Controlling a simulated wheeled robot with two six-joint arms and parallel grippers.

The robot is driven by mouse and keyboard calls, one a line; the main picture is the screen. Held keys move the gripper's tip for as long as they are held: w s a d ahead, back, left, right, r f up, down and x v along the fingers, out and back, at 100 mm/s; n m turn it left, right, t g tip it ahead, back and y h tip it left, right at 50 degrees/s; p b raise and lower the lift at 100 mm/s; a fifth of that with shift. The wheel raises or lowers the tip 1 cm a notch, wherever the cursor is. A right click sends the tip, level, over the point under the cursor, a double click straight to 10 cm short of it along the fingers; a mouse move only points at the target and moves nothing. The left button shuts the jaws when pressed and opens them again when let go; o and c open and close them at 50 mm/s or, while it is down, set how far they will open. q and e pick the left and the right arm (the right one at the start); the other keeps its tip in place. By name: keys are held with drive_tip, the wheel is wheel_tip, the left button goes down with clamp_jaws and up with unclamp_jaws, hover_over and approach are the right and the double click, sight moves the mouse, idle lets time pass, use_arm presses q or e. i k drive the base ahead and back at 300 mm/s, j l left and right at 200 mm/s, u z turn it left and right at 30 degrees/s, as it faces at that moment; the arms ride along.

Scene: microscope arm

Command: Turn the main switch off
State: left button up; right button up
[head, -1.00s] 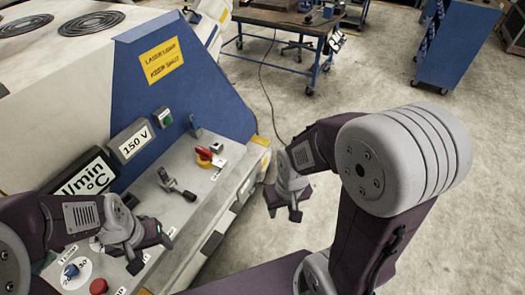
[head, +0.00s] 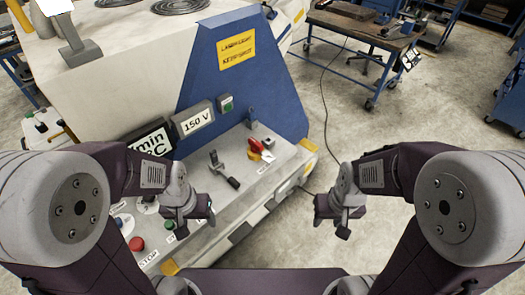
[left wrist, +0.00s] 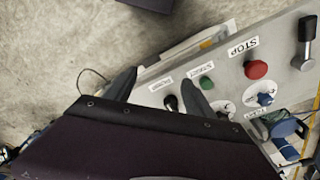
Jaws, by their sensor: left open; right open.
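A rotary switch with a red handle on a yellow base (head: 258,150), which looks like the main switch, sits at the far right end of the grey control panel (head: 228,152). The small label by it is unreadable. My left gripper (head: 192,220) is open and empty over the near part of the panel, to the left of and nearer than the switch. Its fingers (left wrist: 160,92) show in the left wrist view, with the red switch out of that view. My right gripper (head: 332,224) is open and empty over the floor, right of the panel and apart from it.
A black lever (head: 224,170) stands between my left gripper and the red switch. A red STOP button (head: 136,244) and a green button (head: 170,226) are near my left gripper. A 150 V display (head: 193,119) rises behind the panel. Open floor (head: 300,235) lies between the grippers.

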sight(257, 147)
drive_tip(key=i+z, duration=0.25)
drive_tip(key=i, duration=0.65)
